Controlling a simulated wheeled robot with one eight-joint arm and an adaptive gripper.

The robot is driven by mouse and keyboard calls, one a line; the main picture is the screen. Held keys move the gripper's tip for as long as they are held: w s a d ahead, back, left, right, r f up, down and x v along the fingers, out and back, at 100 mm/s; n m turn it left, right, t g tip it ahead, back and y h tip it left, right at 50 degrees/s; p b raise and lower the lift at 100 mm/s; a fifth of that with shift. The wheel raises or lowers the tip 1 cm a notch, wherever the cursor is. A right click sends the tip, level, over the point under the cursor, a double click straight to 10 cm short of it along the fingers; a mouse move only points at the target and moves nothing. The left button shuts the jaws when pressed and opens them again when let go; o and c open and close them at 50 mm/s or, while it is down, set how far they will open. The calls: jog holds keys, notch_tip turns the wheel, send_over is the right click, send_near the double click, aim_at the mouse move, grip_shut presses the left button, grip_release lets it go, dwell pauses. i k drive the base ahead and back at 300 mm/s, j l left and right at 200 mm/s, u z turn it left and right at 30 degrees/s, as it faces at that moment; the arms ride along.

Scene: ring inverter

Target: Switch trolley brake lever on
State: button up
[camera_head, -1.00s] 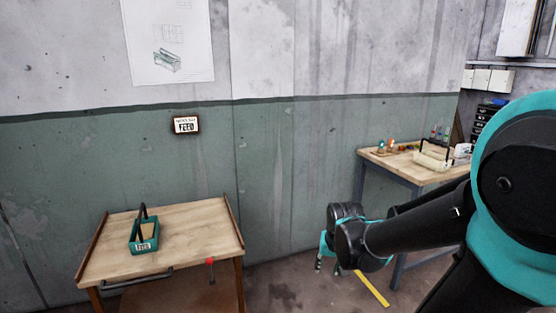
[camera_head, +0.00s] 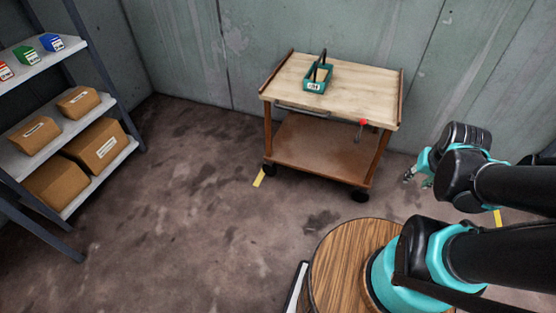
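The trolley (camera_head: 345,90) stands against the back wall, with a wooden top, a lower shelf and dark wheels. A small lever with a red knob (camera_head: 362,122) is at the front edge of its top, towards the right; the lever's stem points down. My gripper (camera_head: 414,177) is to the right of the trolley and lower in the picture, apart from it and from the lever. Its fingers look spread, with nothing seen between them.
A teal tote (camera_head: 317,77) with a dark handle sits on the trolley top. A shelf rack (camera_head: 132,117) with cardboard boxes and small coloured bins stands at the left. A round wooden top (camera_head: 335,262) is in the foreground below my arm. The floor (camera_head: 205,215) between rack and trolley is clear.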

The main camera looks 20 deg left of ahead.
aim_at(363, 122)
jog(key=u, duration=0.7)
jog(key=z, duration=0.4)
jog(key=i+j+z, duration=0.3)
jog(key=i+j, duration=0.2)
jog(key=j, duration=0.15)
